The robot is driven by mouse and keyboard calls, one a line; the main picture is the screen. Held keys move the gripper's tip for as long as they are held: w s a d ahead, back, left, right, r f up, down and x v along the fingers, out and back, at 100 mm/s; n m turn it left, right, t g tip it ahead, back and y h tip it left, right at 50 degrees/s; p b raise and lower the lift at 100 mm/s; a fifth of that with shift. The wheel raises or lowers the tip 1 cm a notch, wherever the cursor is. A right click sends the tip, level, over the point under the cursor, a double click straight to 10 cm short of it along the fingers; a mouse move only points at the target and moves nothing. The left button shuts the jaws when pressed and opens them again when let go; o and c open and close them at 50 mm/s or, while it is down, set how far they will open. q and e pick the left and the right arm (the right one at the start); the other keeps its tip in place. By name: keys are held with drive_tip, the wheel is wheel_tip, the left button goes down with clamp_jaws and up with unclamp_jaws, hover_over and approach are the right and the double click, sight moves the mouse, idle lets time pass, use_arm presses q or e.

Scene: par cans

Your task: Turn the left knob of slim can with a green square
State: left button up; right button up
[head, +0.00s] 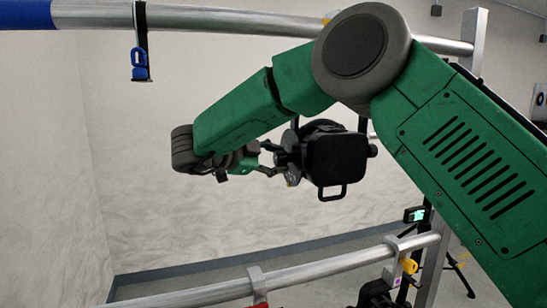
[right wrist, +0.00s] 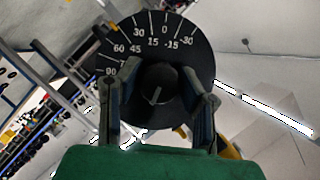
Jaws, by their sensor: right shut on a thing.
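In the right wrist view a black dial (right wrist: 165,32) with white degree marks faces the camera. A round black knob (right wrist: 158,97) with a white pointer line stands at its centre. My right gripper (right wrist: 160,84) is shut on this knob, one finger on each side. No green square shows on the can. My left gripper is not in view.
A metal rail (head: 230,20) runs across the top, with a blue clamp (head: 139,65) hanging from it. A lower rail (head: 320,271) carries a yellow knob (head: 409,266). A small device with a green-lit display (head: 415,214) stands at the right.

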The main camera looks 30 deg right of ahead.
drive_tip(key=shift+f+n, duration=0.15)
drive_tip(key=shift+n, duration=0.25)
idle(0.3)
drive_tip(key=o, duration=1)
drive_tip(key=shift+c, duration=0.2)
drive_tip(key=shift+o, duration=0.8)
drive_tip(key=shift+d, duration=0.15)
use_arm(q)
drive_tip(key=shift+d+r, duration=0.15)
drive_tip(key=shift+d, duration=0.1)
use_arm(e)
drive_tip(key=shift+d, duration=0.15)
